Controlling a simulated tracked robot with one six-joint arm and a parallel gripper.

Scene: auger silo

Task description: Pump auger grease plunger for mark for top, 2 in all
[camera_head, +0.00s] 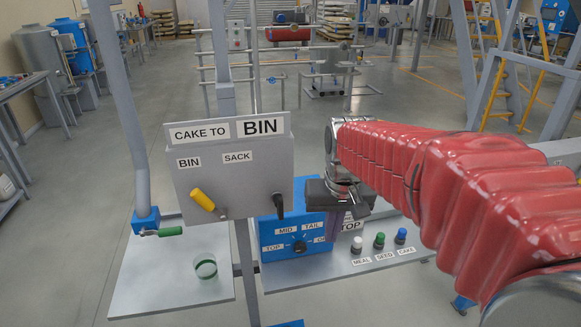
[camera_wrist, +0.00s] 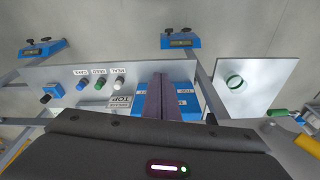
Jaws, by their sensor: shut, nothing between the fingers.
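My gripper (camera_head: 338,232) is shut and empty. It hangs over the blue dial box in the head view, and its dark purple fingers (camera_wrist: 160,97) show end-on in the wrist view. The blue selector box (camera_head: 292,240) bears a black knob (camera_head: 299,247) with labels TOP, MID, TAIL and one partly covered. I cannot read the knob's pointing clearly. A white sign reading TOP (camera_head: 349,225) stands just right of my fingers; it also shows in the wrist view (camera_wrist: 121,102). I cannot make out a grease plunger; my gripper hides part of this area.
White (camera_head: 357,245), green (camera_head: 379,241) and blue (camera_head: 400,236) knobs stand right, labelled MEAL, SEED, CAKE. The CAKE TO BIN panel (camera_head: 240,135) with its yellow lever (camera_head: 202,199) stands close left.

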